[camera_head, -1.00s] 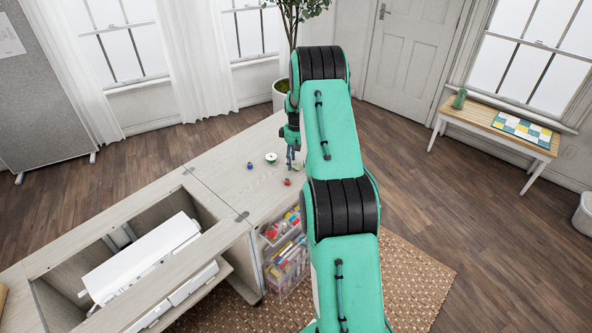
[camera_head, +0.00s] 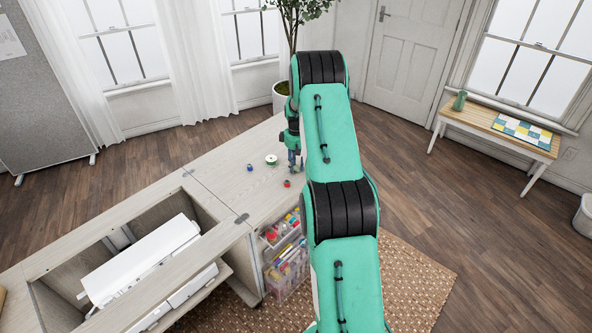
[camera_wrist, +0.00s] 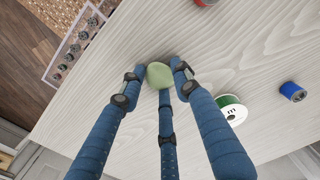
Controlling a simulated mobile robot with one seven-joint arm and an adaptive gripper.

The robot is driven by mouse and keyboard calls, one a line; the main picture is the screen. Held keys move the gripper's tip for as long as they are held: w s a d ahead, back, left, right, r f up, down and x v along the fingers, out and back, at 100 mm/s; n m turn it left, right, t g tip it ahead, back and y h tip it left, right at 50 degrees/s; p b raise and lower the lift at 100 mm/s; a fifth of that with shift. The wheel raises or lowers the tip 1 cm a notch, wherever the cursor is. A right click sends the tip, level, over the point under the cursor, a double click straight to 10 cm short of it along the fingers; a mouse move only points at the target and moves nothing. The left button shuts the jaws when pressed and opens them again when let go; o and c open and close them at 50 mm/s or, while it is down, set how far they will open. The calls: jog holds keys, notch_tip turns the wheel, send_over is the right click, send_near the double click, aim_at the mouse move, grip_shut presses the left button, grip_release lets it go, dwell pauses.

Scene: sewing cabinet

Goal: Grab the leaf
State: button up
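The leaf (camera_wrist: 159,76) is a small pale green piece on the light wooden tabletop in the wrist view. My gripper (camera_wrist: 158,74) has three blue fingers. One fingertip is at the leaf's left, one at its right, and the third meets its near edge in the picture. The side fingertips look spread, with narrow gaps to the leaf; whether any finger touches it is unclear. In the head view, my gripper (camera_head: 294,161) is low over the far end of the cabinet top, and the leaf is hidden there.
A green spool (camera_wrist: 231,108) and a blue spool (camera_wrist: 292,91) lie to the right on the tabletop (camera_head: 235,180). A red spool (camera_head: 287,183) is close to my gripper. Clear bins (camera_head: 285,255) hang on the cabinet's side. An open cabinet bay holds a white machine (camera_head: 140,262).

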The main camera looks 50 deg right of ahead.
aim_at(296, 167)
jog(key=shift+r, duration=0.1)
dwell(0.3)
jog(key=shift+r+p, duration=0.65)
jog(key=shift+r, duration=0.9)
jog(key=shift+s+a+r, duration=0.15)
jog(key=shift+s+r, duration=0.05)
jog(key=shift+r, duration=0.05)
jog(key=s+a+p, duration=0.1)
jog(key=s+a, duration=0.2)
jog(key=s, duration=0.1)
jog(key=s+a+p, duration=0.1)
jog(key=s+a, duration=0.2)
jog(key=s, duration=0.1)
jog(key=s+a+r+p, duration=0.1)
jog(key=s+a, duration=0.3)
jog(key=shift+r, duration=0.1)
